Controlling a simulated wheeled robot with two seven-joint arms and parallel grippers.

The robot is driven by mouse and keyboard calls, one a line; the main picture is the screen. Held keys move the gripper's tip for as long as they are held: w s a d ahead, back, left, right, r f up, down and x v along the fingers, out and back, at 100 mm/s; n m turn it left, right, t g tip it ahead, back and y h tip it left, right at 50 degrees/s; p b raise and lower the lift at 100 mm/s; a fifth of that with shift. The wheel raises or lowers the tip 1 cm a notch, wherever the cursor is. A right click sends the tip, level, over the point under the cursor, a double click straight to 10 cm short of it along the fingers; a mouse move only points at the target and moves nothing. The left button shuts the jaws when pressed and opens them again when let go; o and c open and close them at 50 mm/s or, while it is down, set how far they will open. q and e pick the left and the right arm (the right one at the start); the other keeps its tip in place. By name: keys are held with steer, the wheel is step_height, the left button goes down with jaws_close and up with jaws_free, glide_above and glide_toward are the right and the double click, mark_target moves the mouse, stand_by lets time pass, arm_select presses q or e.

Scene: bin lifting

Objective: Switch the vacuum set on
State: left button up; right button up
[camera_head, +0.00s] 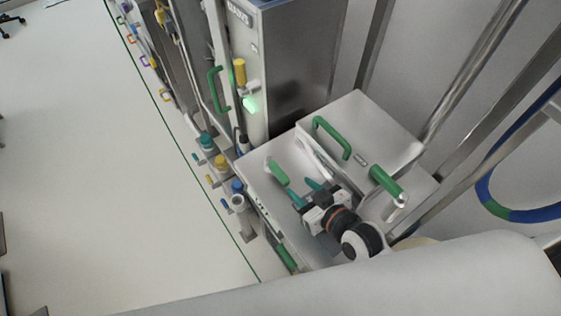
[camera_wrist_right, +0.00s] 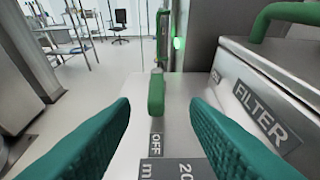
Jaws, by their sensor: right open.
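The vacuum set is a grey metal unit (camera_head: 255,171) with a green-handled lever (camera_head: 277,173) on its top. In the right wrist view the lever (camera_wrist_right: 156,94) stands beyond and between my fingers, with an "OFF" label (camera_wrist_right: 156,144) on the near side of it. My right gripper (camera_head: 305,192) has green fingers spread apart and nothing between their tips. It is a short way from the lever and does not appear to touch it. My left gripper is not in view.
A raised "FILTER" box (camera_wrist_right: 270,100) with a green handle (camera_head: 333,138) stands right beside the lever. A second green handle (camera_head: 386,182) is close to my right wrist. A tall steel cabinet (camera_head: 290,70) with a lit green lamp (camera_head: 252,104) rises behind. Open floor (camera_head: 100,190) lies left.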

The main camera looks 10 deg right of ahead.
mark_target(281, 173)
steer(key=x, duration=0.4)
steer(key=shift+w+a+r+p, duration=0.1)
steer(key=shift+a+r+p, duration=0.1)
steer(key=shift+a+p, duration=0.2)
steer(key=x, duration=0.4)
steer(key=shift+w+f, duration=0.3)
steer(key=shift+w, duration=0.05)
steer(key=shift+w+a+f, duration=0.2)
steer(key=shift+w, duration=0.2)
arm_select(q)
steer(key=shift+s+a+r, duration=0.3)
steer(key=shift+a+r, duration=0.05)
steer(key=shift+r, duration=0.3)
arm_select(e)
steer(key=shift+w, duration=0.1)
steer(key=shift+f, duration=0.1)
steer(key=shift+c, duration=0.2)
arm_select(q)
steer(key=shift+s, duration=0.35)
arm_select(e)
jaws_close()
